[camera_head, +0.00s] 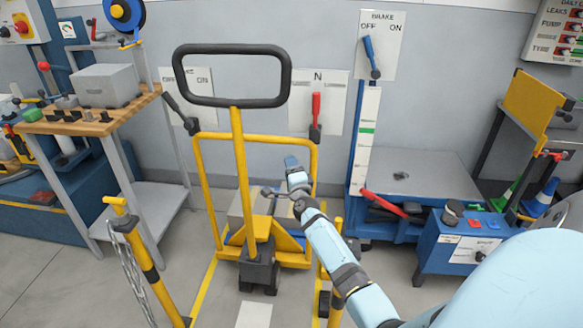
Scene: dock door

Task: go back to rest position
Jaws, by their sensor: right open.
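My right arm comes in from the lower right, and my right gripper (291,166) is at its far end, in front of the yellow frame of a hand truck (240,170). The gripper is open and small in the picture. I see nothing held in it, and I cannot tell whether it touches the truck. My left gripper is not in view.
A wooden-topped bench (88,125) with a grey block (105,85) stands at the left. A yellow post with a chain (135,250) is nearby. A blue-framed grey platform (420,172) and blue control box (465,245) stand at the right. Floor shows at the lower left.

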